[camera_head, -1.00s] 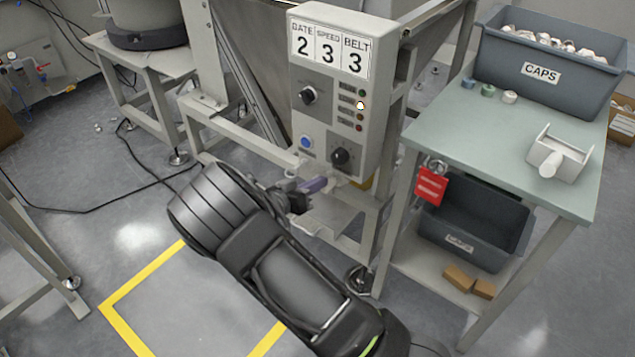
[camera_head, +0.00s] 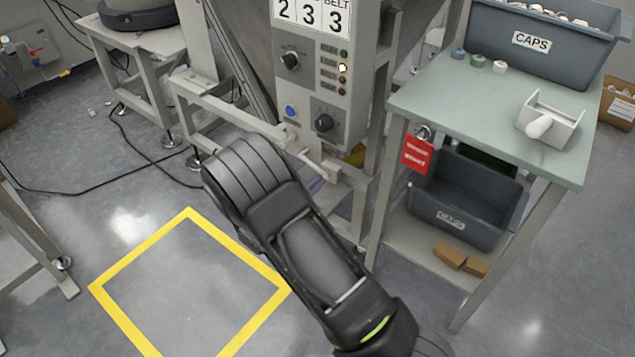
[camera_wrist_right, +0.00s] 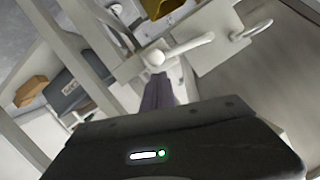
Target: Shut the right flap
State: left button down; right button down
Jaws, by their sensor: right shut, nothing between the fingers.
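My right gripper (camera_head: 316,185) is low under the grey control box (camera_head: 325,85), mostly hidden behind my own dark forearm. Its purple fingers also show in the right wrist view (camera_wrist_right: 158,93), shut and empty. Just beyond the fingertips there is a pale lever (camera_wrist_right: 185,50) with a round hub, against a light grey plate (camera_wrist_right: 215,65). I cannot tell whether this plate is the right flap. I see no clear gap or contact between fingers and plate. My left gripper is not in view.
A green-topped table (camera_head: 480,110) stands at right with a CAPS bin (camera_head: 540,42) and a white holder (camera_head: 550,118). A red tag (camera_head: 417,154) hangs at its corner. A lower bin (camera_head: 465,205) sits on its shelf. A yellow floor square (camera_head: 125,255) is clear.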

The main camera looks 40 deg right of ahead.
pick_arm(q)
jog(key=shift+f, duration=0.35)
pick_arm(e)
jog(key=shift+f, duration=0.5)
jog(key=shift+s+f, duration=0.1)
jog(key=shift+f, duration=0.05)
